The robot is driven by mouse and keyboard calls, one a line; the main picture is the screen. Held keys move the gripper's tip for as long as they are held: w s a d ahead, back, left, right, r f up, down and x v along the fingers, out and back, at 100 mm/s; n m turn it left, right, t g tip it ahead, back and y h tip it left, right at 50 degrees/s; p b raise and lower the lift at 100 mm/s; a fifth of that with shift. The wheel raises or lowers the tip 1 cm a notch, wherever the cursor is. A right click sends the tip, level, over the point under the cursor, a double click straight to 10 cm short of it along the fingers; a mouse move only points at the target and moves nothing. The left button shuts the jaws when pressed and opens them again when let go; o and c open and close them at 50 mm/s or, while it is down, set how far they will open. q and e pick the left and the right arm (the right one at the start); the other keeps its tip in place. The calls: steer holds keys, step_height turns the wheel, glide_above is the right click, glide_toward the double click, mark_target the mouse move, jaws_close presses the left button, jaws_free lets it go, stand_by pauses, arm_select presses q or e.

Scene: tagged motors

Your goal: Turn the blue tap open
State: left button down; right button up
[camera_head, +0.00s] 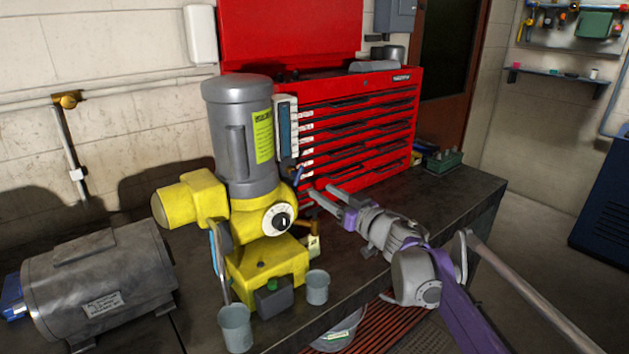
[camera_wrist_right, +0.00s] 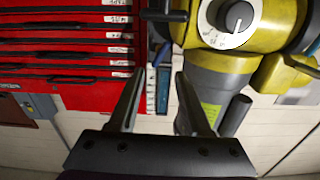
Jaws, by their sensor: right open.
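The tap's small blue lever (camera_head: 298,175) sticks out at the right side of the yellow and grey machine (camera_head: 265,265), just above and left of my right gripper. My right gripper (camera_head: 320,192) is open and empty, its two fingers pointing left toward the lever. In the right wrist view the blue lever (camera_wrist_right: 162,53) shows just beyond the open fingertips (camera_wrist_right: 159,73), roughly between them. I cannot tell whether a finger touches it. The tap's body is hard to make out. My left gripper is not in view.
A red tool chest (camera_head: 365,125) stands behind my right gripper. Two grey cups (camera_head: 235,328) (camera_head: 317,288) stand by the machine's base. A grey motor (camera_head: 100,285) lies at the left. The bench top (camera_head: 455,190) is clear toward the right.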

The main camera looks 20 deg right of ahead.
mark_target(296, 175)
steer(key=x, duration=1)
steer(key=shift+w+a+p, duration=0.2)
steer(key=shift+p, duration=0.1)
